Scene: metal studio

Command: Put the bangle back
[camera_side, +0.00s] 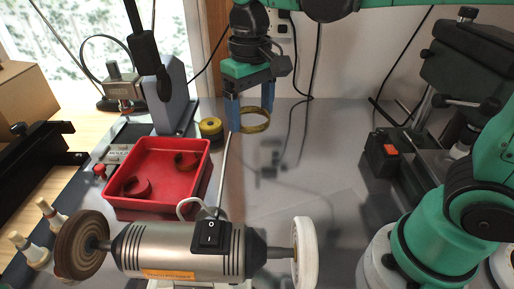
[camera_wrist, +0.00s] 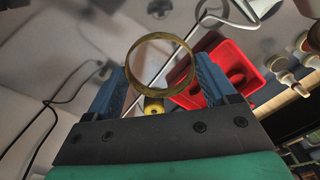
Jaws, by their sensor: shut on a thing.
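The bangle (camera_side: 255,129) is a thin brass-coloured ring. My gripper (camera_side: 251,116) is shut on it, with a blue finger on either side, and holds it in the air right of the red tray (camera_side: 160,211). In the wrist view the bangle (camera_wrist: 158,97) sits between the fingertips of my gripper (camera_wrist: 160,70), its opening facing the camera. The red tray (camera_wrist: 244,56) shows behind the right finger there.
A bench polisher (camera_side: 180,250) stands in front, with a brown wheel (camera_side: 80,245) and a white wheel (camera_side: 304,252). A thin metal rod (camera_side: 224,165) rises near it, just below my gripper. A yellow roll (camera_side: 211,127) stands behind the tray. The grey bench right of centre is mostly clear.

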